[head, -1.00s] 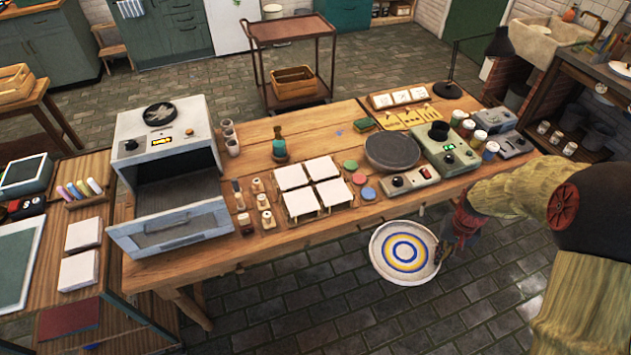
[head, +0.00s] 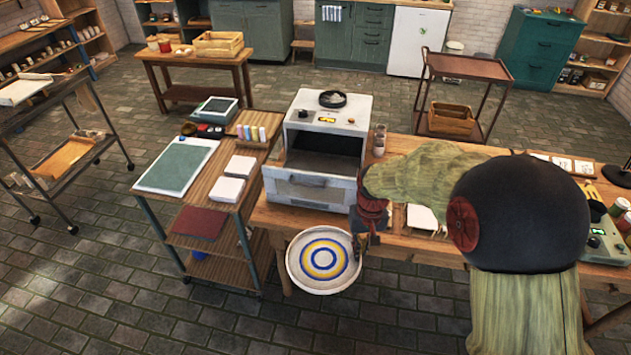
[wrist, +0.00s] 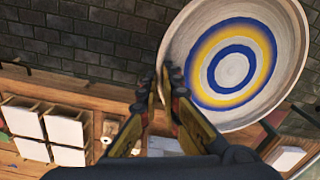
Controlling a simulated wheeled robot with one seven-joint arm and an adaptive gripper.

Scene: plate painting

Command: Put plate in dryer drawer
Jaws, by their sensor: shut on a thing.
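The plate (head: 323,258) is pale with blue and yellow rings. My gripper (head: 360,243) is shut on its right rim in the head view and holds it in front of the table edge, above the floor. In the wrist view the plate (wrist: 240,60) fills the upper right, with the fingertips (wrist: 163,88) closed on its rim. The dryer (head: 322,140) is a white box on the wooden table. Its drawer (head: 308,190) is open at the front, with a dark, empty-looking inside. The plate is below and in front of the drawer, apart from it.
A wooden cart (head: 222,178) with white tiles and a green mat stands left of the dryer. My arm hides much of the table's right part. White tiles (wrist: 65,130) show in the wrist view. The floor at the front left is clear.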

